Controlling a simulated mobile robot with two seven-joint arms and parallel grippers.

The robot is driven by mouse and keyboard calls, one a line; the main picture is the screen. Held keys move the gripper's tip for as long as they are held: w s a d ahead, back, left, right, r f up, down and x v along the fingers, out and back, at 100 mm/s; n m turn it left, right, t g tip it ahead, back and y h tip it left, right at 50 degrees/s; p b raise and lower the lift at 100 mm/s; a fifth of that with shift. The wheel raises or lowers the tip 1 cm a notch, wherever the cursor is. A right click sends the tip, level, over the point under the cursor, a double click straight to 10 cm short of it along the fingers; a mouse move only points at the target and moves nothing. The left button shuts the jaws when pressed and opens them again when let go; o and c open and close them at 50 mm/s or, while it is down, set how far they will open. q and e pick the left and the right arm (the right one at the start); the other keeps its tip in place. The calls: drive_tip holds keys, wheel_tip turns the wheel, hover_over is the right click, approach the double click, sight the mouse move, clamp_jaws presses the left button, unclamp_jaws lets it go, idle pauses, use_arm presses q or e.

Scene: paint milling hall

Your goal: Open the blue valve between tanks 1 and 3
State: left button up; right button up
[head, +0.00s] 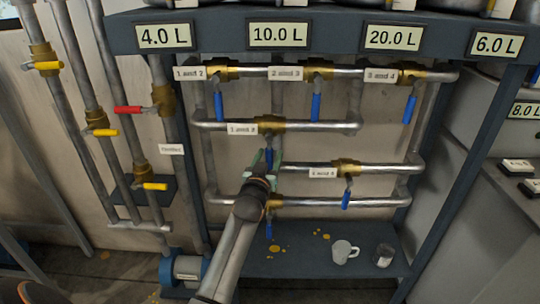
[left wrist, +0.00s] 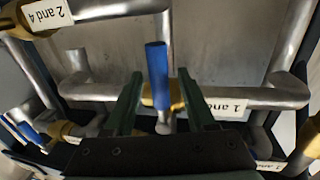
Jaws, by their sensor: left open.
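The "1 and 3" label (head: 242,128) sits left of a brass valve (head: 271,124) on a horizontal pipe. Its blue handle (head: 268,157) hangs down, across the pipe, partly hidden by my left gripper (head: 266,162). In the left wrist view the picture is turned over, and the blue handle (left wrist: 157,72) stands between the two green fingers of my left gripper (left wrist: 160,76). The fingers are apart, with a visible gap on each side of the handle. The label (left wrist: 226,105) beside this valve shows upside down. My right gripper is not in view.
Blue handles "1 and 2" (head: 219,105), "2 and 3" (head: 316,106) and "3 and 4" (head: 409,109) hang above. The "2 and 4" handle (head: 346,199) and another blue handle (head: 268,230) hang below. A mug (head: 341,252) and dark can (head: 383,256) stand on the lower shelf.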

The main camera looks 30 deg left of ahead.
use_arm(q)
drive_tip(key=shift+c, duration=0.3)
clamp_jaws()
idle(1.1)
